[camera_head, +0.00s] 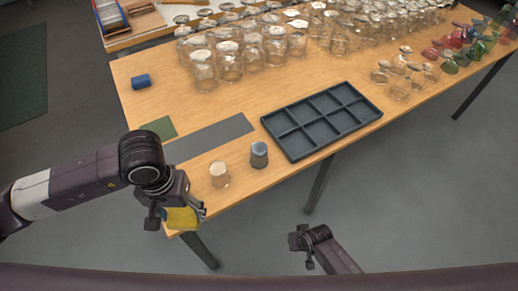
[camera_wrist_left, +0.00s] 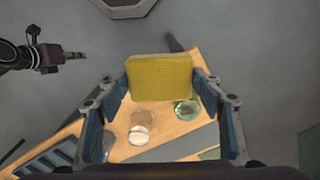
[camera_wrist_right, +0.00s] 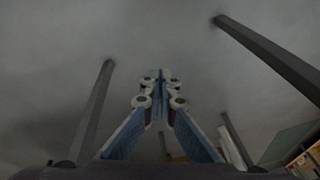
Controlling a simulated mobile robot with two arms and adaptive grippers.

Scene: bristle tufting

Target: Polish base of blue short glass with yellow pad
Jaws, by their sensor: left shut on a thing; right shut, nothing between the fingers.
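The yellow pad (camera_head: 181,219) is gripped by my left gripper (camera_head: 180,211) at the table's near left corner. In the left wrist view the pad (camera_wrist_left: 160,77) spans between the two fingers. A bluish short glass (camera_head: 259,155) stands on the table at the near edge, left of the tray.
A clear glass (camera_head: 219,174) stands left of the bluish one. A greenish glass (camera_wrist_left: 187,108) shows beyond the pad. A dark compartment tray (camera_head: 322,119), grey mat (camera_head: 208,138), green pad (camera_head: 160,128) and blue cylinder (camera_head: 141,81) lie around. Many glasses (camera_head: 230,62) crowd the back.

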